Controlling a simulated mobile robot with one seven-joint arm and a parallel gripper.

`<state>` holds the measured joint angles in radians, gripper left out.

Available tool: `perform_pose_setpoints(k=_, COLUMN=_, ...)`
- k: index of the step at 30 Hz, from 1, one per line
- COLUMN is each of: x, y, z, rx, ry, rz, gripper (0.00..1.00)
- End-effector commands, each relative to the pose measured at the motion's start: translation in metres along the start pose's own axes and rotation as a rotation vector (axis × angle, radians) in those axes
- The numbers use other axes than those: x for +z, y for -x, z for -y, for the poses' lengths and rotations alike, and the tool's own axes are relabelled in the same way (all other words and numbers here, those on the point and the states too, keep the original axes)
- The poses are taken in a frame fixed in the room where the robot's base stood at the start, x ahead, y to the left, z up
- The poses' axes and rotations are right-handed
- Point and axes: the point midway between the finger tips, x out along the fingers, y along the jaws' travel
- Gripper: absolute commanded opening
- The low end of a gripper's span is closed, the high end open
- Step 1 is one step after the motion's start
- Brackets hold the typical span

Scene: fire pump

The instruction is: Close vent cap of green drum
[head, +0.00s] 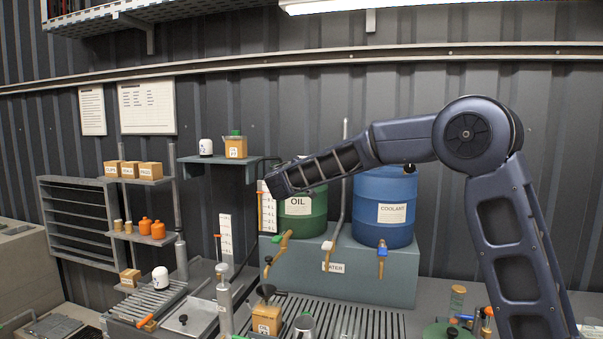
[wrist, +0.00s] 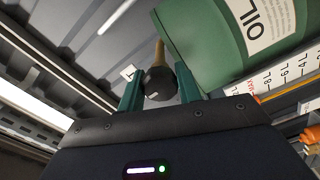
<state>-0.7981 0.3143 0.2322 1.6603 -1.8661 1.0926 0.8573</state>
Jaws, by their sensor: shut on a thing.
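The green drum (head: 303,220), labelled OIL, stands on the grey-green water tank, left of the blue drum. It also fills the upper right of the wrist view (wrist: 200,45). My gripper (wrist: 160,88) is shut on a dark, rounded cap (wrist: 160,84) with a brass-coloured stem (wrist: 159,52), close beside the drum. I take this to be the vent cap. Whether it is fully closed cannot be told. In the head view my arm reaches in from the right, and its end (head: 280,183) covers the drum's upper left; the cap is hidden there.
The blue coolant drum (head: 385,208) stands right of the green drum. A grey pipe (head: 340,190) rises between them. A shelf (head: 220,159) with a bottle and box is left of my gripper. A level scale (head: 266,212) stands at the drum's left.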

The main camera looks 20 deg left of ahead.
Motion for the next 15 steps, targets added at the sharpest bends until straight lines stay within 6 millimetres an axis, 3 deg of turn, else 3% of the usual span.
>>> perform_pose_setpoints(k=15, x=0.0011, y=-0.0001, z=0.002, rx=-0.002, ry=-0.077, rz=0.002, gripper=0.11)
